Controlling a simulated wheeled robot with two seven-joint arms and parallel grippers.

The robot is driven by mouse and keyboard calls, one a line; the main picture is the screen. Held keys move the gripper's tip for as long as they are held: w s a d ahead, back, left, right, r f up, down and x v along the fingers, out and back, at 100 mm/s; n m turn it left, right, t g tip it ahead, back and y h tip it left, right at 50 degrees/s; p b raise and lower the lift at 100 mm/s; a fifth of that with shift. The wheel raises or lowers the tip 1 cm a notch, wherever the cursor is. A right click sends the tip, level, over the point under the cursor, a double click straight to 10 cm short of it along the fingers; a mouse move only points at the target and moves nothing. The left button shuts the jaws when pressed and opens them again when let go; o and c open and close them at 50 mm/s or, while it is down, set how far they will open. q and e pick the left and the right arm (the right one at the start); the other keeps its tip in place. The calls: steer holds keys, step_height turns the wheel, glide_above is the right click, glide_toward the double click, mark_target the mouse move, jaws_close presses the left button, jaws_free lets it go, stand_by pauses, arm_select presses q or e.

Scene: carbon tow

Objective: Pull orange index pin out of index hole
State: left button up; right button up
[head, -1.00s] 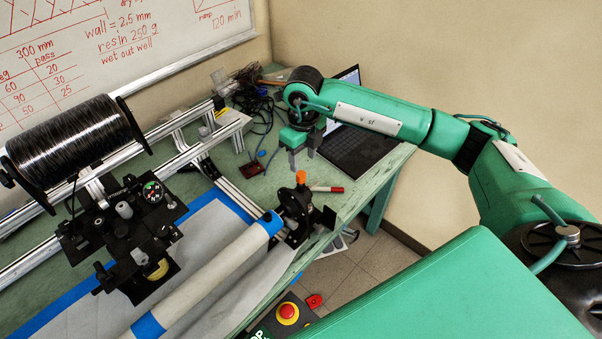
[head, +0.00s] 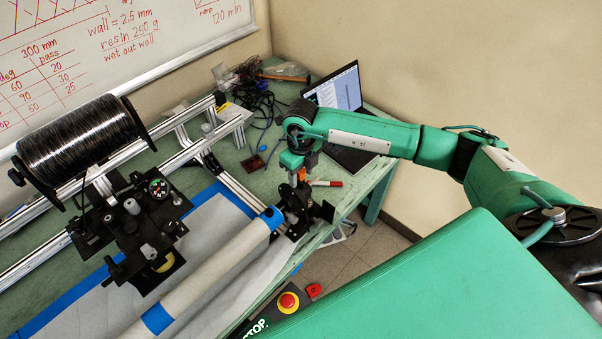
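The orange index pin (head: 302,174) stands upright in the dark indexing head (head: 296,204) at the right end of the white mandrel tube. Only a small part of the orange shows. My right gripper (head: 296,179) points down at the pin, with its fingers around or right beside it. The gap between the fingers is too small and covered to tell whether they are open or shut. The index hole is hidden under the pin and gripper. My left gripper is not in view.
The mandrel tube (head: 205,272) with blue tape bands runs toward the lower left. A red marker (head: 327,183) lies right of the head. A laptop (head: 339,90) stands behind my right arm. The black tow spool (head: 80,138) is at left. A red stop button (head: 288,300) is in front.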

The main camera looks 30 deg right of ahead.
jaws_close()
steer(key=shift+r, duration=0.15)
